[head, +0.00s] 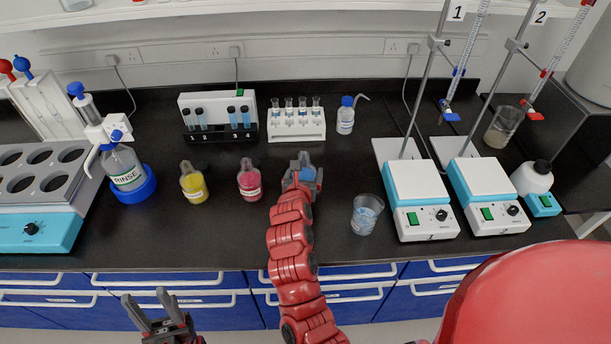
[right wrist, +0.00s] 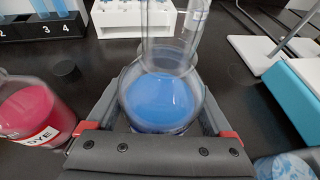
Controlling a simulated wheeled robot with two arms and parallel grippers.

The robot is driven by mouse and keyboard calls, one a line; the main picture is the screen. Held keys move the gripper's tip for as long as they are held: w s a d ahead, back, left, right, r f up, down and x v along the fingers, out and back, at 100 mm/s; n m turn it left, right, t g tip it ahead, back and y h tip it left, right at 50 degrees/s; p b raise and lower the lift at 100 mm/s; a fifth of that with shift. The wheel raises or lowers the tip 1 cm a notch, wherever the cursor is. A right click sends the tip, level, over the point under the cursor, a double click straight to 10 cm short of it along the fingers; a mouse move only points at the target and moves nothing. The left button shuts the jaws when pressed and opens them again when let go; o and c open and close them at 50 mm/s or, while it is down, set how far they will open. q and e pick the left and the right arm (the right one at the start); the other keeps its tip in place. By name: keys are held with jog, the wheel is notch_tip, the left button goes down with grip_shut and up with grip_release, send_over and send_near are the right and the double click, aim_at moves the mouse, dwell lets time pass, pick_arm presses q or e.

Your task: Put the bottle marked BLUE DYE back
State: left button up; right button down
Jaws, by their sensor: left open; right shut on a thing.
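A clear bottle with blue liquid (right wrist: 162,98) stands upright between the fingers of my right gripper (right wrist: 160,125), which is shut on it. Its label does not show. In the head view the bottle (head: 305,174) is mostly hidden by my right gripper (head: 303,177), right of the red-pink bottle (head: 249,182). I cannot tell whether its base touches the bench. A yellow bottle (head: 194,185) stands farther left. My left gripper (head: 158,312) is open and empty, low in front of the drawers.
A white vial rack (head: 297,127) stands behind. The bench in front of the coloured bottles is clear.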

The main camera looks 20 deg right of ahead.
jog(key=shift+w+d, duration=0.2)
jog(key=shift+w, duration=0.15)
jog(key=shift+f, duration=0.2)
notch_tip(320, 180, down, 2)
jog(key=shift+f+p, duration=0.25)
jog(key=shift+p, duration=0.15)
jog(key=shift+f, duration=0.25)
jog(key=shift+f, duration=0.2)
grip_release()
